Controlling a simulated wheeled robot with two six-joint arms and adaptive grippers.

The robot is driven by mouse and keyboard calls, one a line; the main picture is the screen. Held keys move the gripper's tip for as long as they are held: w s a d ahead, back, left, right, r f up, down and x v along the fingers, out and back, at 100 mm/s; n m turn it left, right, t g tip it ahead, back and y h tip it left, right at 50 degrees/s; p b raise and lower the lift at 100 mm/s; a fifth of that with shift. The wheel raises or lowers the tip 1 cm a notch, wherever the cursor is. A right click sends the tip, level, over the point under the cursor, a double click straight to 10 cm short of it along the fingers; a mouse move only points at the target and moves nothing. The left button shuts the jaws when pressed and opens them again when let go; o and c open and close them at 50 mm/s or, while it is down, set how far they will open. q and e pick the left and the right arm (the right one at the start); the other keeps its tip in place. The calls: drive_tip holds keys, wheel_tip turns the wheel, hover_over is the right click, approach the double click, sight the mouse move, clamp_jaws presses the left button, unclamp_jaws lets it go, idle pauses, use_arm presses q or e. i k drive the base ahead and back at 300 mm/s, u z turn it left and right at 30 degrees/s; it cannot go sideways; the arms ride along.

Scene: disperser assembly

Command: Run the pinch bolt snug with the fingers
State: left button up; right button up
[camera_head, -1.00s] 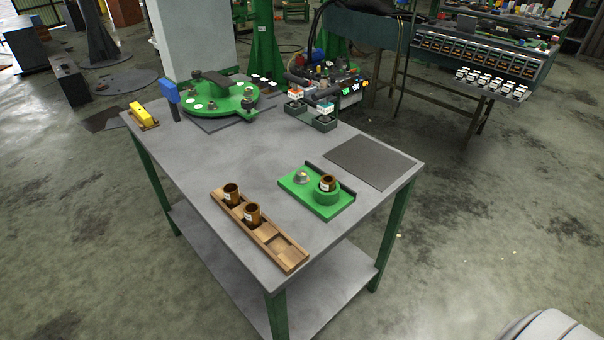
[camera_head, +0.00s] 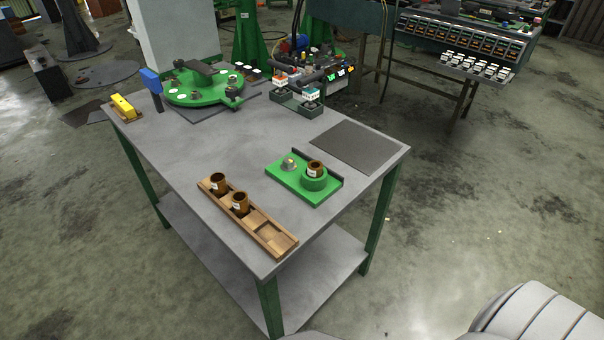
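A green fixture plate (camera_head: 290,185) lies on the near right part of the table. It carries a green ring holder (camera_head: 314,184) with a brown bushing (camera_head: 315,168) standing in it. Beside the holder is a small metal bolt-like piece (camera_head: 289,163); I cannot tell whether it is the pinch bolt, or how tight it is. A round green disperser-like plate (camera_head: 205,88) with several knobs and a dark bar lies at the far left of the table. Neither of my grippers shows in the head view.
A wooden tray (camera_head: 270,235) holds two brown bushings (camera_head: 218,184) at the near edge; its right slots are empty. A dark mat (camera_head: 358,147) lies at right. A yellow block (camera_head: 123,106), a blue-topped post (camera_head: 151,80) and bottle holders (camera_head: 296,100) stand toward the back. The table's middle is clear.

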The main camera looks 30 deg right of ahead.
sight(288, 162)
drive_tip(key=k, duration=0.5)
drive_tip(key=u, duration=0.75)
drive_tip(key=i, duration=0.75)
drive_tip(key=z, duration=2)
